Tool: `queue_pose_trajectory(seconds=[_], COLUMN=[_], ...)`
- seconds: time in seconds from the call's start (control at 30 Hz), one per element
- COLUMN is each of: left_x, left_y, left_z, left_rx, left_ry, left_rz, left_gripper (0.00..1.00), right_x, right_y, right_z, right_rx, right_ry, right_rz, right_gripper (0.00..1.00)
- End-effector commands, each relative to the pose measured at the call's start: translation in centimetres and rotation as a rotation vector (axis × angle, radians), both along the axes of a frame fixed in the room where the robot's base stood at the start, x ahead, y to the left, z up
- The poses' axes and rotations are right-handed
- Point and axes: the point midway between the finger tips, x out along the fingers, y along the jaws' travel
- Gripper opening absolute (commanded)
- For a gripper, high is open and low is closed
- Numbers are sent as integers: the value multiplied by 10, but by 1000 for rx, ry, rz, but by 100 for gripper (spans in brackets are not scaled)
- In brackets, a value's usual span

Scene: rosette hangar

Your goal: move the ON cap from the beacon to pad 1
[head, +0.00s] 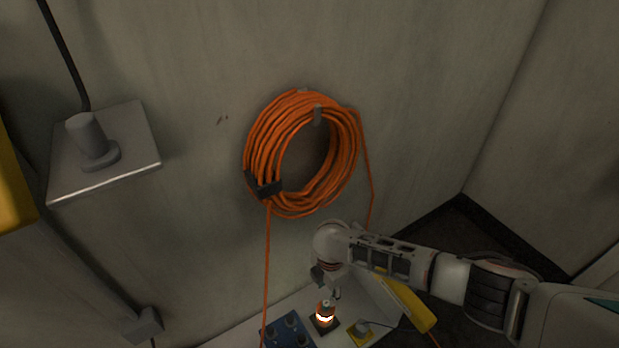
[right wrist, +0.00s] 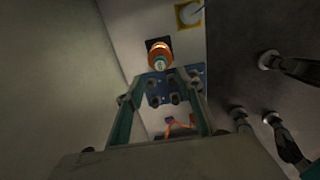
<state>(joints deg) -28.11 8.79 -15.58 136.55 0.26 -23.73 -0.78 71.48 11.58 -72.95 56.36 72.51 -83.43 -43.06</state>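The beacon (head: 325,318) glows orange and stands upright on a dark square base on the light bench. A small greenish cap (head: 327,303) sits on its top; its lettering is too small to read in the head view. In the right wrist view the beacon (right wrist: 159,48) shows beyond my fingers with the cap (right wrist: 160,63) facing the camera. My right gripper (head: 331,291) is just above the beacon, apart from the cap. Its fingers (right wrist: 163,90) are spread with nothing between them. My left gripper is not in view. I cannot make out which surface is pad 1.
A blue board (head: 272,333) with several dark knobs lies left of the beacon. A yellow plate (head: 355,338) with a grey lever is at its right. A coiled orange cable (head: 258,140) hangs on the wall, its end running down near the board. A yellow bar (head: 410,303) lies beneath my right arm.

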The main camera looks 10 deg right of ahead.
Motion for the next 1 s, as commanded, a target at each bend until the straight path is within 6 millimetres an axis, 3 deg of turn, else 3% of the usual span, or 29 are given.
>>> queue_pose_trajectory(seconds=[0.17,0.33,0.6,0.8,1.0], left_x=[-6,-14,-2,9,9], left_y=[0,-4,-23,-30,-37], left_z=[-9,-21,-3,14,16], left_rx=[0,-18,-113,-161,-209], left_ry=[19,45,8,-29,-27], left_rz=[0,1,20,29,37], left_gripper=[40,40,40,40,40], right_x=[-1,-5,-8,-5,-2], right_y=[0,0,0,1,0], right_z=[-6,-27,-65,-83,-91], right_rx=[0,0,0,2,1], right_ry=[2,11,15,8,4], right_rz=[0,0,-1,-2,-1], right_gripper=[37,37,37,37,37])
